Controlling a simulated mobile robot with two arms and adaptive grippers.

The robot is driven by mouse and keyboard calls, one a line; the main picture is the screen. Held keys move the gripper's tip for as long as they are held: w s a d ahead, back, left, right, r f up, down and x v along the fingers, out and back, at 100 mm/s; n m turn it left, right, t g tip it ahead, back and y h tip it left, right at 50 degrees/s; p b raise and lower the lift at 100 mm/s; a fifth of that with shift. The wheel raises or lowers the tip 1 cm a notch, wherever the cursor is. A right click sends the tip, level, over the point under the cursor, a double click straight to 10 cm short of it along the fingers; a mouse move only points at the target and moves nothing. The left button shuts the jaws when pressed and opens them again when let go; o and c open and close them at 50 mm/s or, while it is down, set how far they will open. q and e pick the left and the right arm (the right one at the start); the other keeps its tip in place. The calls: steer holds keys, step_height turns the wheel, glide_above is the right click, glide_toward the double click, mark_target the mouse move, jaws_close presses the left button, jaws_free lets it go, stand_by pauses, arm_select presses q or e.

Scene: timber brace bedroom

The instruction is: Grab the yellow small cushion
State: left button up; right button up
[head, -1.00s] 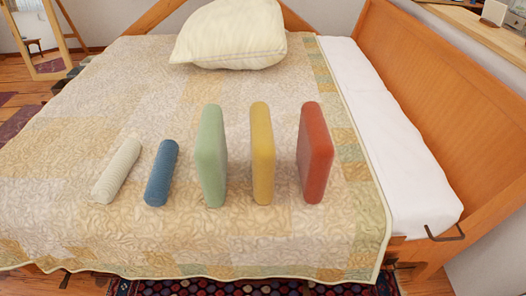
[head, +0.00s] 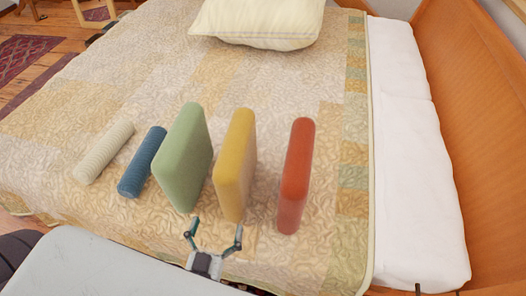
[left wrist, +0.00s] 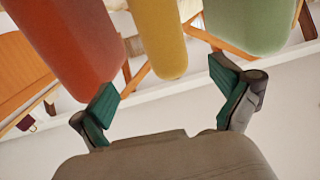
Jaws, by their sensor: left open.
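The yellow cushion (head: 235,165) stands upright on the bed's quilt, between the green cushion (head: 184,158) and the red cushion (head: 296,176). My left gripper (head: 215,228) is open and empty at the near side of the row, just in front of the yellow cushion's lower end. In the left wrist view the yellow cushion (left wrist: 158,38) lies beyond and between the open fingers (left wrist: 162,92), with the red cushion (left wrist: 68,45) on the left and the green cushion (left wrist: 250,22) on the right. The fingers look apart from the yellow cushion. My right gripper is not in view.
A blue roll (head: 142,162) and a cream roll (head: 104,152) lie left of the green cushion. A large cream pillow (head: 257,22) lies at the back. A white sheet strip (head: 412,150) and wooden board (head: 485,130) bound the right. The quilt (head: 285,85) behind the row is clear.

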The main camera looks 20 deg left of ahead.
mark_target(223, 191)
arm_select(q)
steer(key=w, duration=0.1)
steer(key=w+a+r, duration=0.1)
steer(key=w, duration=0.1)
steer(key=w+p, duration=0.1)
steer(key=shift+w+a+r, duration=0.25)
steer(key=shift+w, duration=0.1)
steer(key=w, duration=0.2)
steer(key=shift+w+a+f, duration=0.1)
steer(key=shift+w+f, duration=0.05)
steer(key=shift+w, duration=0.75)
steer(key=w, duration=0.1)
steer(key=w+p, duration=0.1)
steer(key=w, duration=0.3)
steer(key=shift+a+f, duration=0.2)
steer(key=shift+a, duration=0.2)
steer(key=shift+s, duration=0.1)
steer(key=c, duration=1.7)
steer(key=shift+r, duration=0.1)
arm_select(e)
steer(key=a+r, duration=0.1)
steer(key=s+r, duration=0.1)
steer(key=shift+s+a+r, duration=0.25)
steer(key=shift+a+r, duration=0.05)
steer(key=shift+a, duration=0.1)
